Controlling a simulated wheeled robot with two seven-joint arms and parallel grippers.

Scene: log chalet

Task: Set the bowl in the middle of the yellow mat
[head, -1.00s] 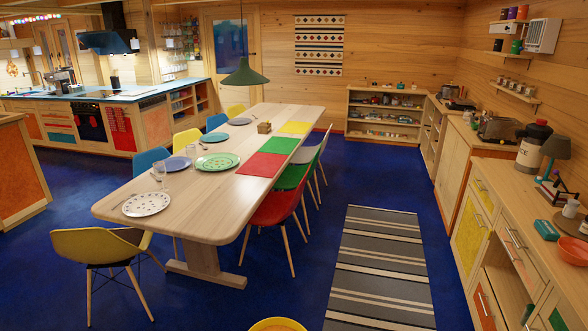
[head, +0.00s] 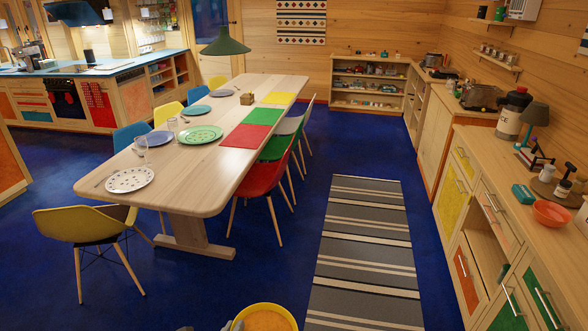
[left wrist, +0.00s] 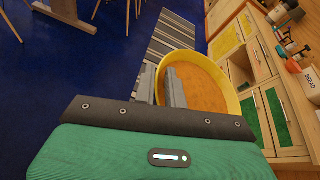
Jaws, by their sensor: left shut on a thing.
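The yellow bowl (head: 264,318) with an orange inside is at the bottom edge of the head view, partly cut off. My left gripper (left wrist: 162,88) is shut on the bowl's rim in the left wrist view, one finger inside and one outside the bowl (left wrist: 205,90). The bowl is held above the floor. The yellow mat (head: 279,98) lies flat on the far right part of the long table, well away from the bowl, and looks bare. My right gripper is not in view.
The long wooden table (head: 170,150) also bears a green mat (head: 263,116), a red mat (head: 245,136), several plates and glasses. Chairs line its sides, including a red chair (head: 266,178). A striped rug (head: 365,235) lies on open floor between table and right-hand counter. A green lamp (head: 225,43) hangs above.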

